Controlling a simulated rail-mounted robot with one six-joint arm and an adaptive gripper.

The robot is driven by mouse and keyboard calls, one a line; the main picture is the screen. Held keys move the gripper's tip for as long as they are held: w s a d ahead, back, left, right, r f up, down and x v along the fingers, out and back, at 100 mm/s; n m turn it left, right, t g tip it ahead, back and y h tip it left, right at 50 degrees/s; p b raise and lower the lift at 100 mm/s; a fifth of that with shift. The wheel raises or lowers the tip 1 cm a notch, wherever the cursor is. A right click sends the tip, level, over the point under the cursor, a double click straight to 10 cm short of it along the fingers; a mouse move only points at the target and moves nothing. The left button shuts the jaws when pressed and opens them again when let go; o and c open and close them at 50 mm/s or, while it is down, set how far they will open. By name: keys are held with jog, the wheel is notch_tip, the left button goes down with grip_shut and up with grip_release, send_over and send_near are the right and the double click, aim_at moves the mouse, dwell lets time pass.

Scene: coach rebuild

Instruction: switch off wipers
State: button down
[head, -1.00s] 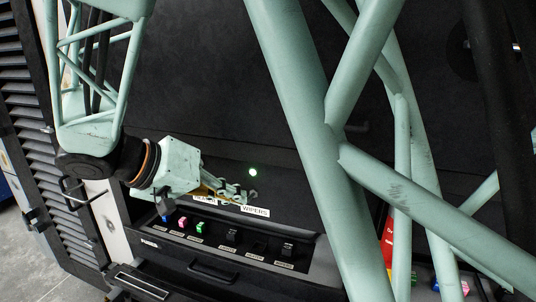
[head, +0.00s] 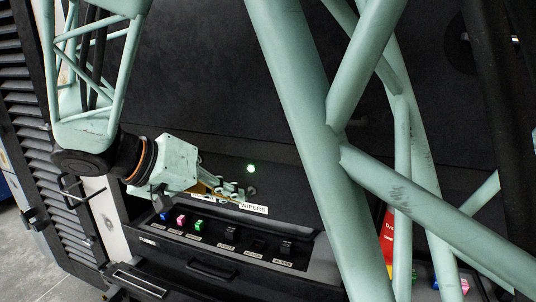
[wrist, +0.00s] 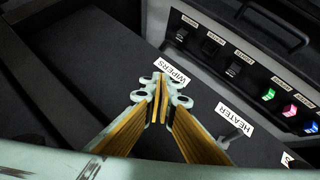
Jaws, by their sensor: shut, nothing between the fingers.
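The white WIPERS label (head: 254,209) is on the dark panel, below a lit green lamp (head: 250,169). A small dark round part (head: 252,191) sits between lamp and label, just right of my fingertips. I cannot tell whether it is the wiper switch or which way it is set. My gripper (head: 240,193) is shut and empty, left of that part and close to the panel. In the wrist view the closed fingertips (wrist: 163,92) lie just below the WIPERS label (wrist: 172,72) and hide the panel behind them. Contact cannot be told.
A HEATER label (wrist: 235,119) has a small grey lever (wrist: 232,138) beside it. A dark handle (head: 212,270) projects below. Pale green tubes cross the right side.

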jog(key=shift+s+a+f+b, duration=0.1)
jog(key=shift+b, duration=0.25)
jog(key=shift+r, duration=0.35)
dwell(0.4)
jog(key=shift+r, duration=0.45)
jog(key=shift+r, duration=0.15)
dwell(0.3)
jog(key=v, duration=0.8)
dwell(0.4)
jog(key=shift+a, duration=0.1)
jog(key=x, duration=0.6)
jog(key=shift+f, duration=0.25)
dwell(0.3)
